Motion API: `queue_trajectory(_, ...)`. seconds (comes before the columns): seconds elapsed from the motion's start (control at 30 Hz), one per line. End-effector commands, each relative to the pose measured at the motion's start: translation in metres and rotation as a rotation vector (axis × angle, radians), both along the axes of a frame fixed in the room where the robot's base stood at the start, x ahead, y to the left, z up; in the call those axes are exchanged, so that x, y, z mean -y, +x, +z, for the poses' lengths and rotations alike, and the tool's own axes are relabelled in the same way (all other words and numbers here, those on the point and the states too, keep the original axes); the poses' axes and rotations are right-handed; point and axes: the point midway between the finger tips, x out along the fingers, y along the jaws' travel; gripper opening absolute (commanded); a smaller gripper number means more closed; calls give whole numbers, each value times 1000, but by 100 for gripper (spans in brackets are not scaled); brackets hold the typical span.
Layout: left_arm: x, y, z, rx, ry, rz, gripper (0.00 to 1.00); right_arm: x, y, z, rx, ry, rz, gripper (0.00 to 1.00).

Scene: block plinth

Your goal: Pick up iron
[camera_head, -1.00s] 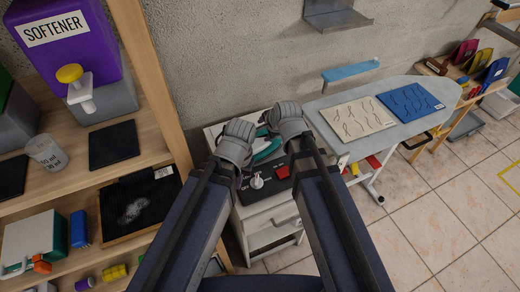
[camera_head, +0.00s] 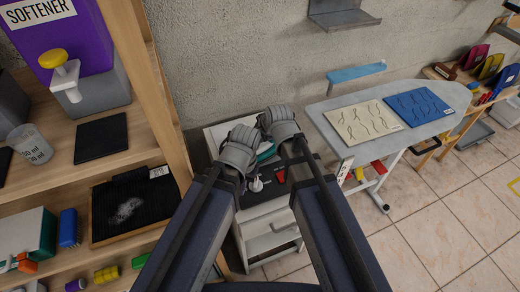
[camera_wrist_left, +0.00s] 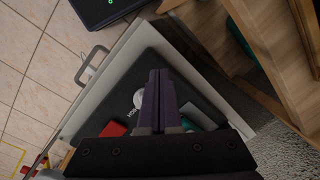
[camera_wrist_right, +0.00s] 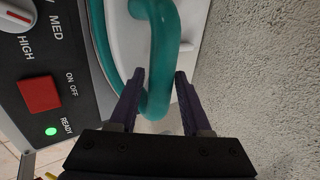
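The iron (camera_head: 266,151) has a teal handle and lies on top of a white cabinet. In the head view my grippers hide most of it. In the right wrist view its teal handle (camera_wrist_right: 163,60) is large and reaches down between the fingertips of my right gripper (camera_wrist_right: 160,74). That gripper is open, with its fingers apart around the handle; I cannot tell whether they touch it. My right gripper (camera_head: 277,122) is by the wall in the head view. My left gripper (camera_head: 240,150) is beside the iron, and its fingers look shut and empty in the left wrist view (camera_wrist_left: 158,90).
A black control panel with a red switch (camera_wrist_right: 38,91) and a lit green light (camera_wrist_right: 50,131) is beside the iron. A wooden shelf (camera_head: 150,90) stands close on the left. The wall (camera_head: 230,60) is behind. An ironing board (camera_head: 350,150) with cloths is on the right.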

Motion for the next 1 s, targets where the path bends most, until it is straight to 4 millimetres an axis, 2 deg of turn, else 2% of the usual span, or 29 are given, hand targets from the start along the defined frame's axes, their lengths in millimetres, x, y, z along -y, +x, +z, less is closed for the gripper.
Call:
queue_trajectory(0.07,0,0,0,0,0,0,0,0,0,0,0,0,0,38)
queue_trajectory(0.4,0,0,0,0,0,0,0,0,0,0,0,0,0,0)
queue_trajectory(1.0,0,0,0,0,0,0,0,0,0,0,0,0,0,0)
